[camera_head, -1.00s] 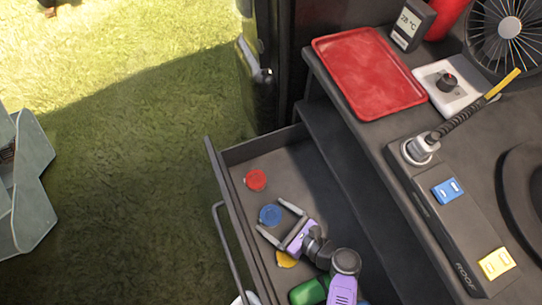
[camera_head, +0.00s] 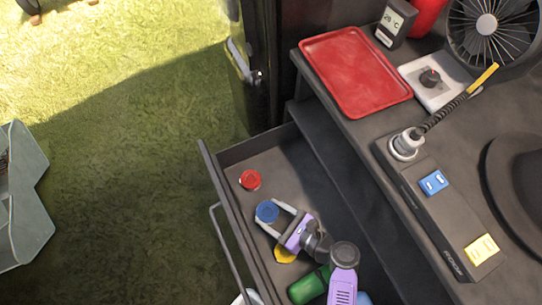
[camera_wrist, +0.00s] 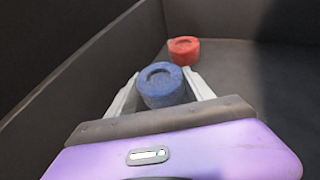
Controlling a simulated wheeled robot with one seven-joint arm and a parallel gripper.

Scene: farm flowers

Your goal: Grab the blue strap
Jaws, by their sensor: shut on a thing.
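The blue strap is a small round blue roll (camera_head: 267,211) lying in the open drawer (camera_head: 206,160). My purple gripper (camera_head: 276,217) reaches into the drawer with its two pale fingers on either side of the blue roll. In the wrist view the blue strap (camera_wrist: 161,85) sits between the fingertips of my gripper (camera_wrist: 162,92), with its top facing up. The fingers are shut on it. The lower part of the roll is partly hidden by the gripper body in the wrist view.
A red roll (camera_head: 250,179) lies just beyond the blue one. A yellow roll (camera_head: 284,254) and a green object (camera_head: 309,286) are nearer, beside my arm. The drawer walls are close by. A counter with a red tray (camera_head: 356,72) stands to the right.

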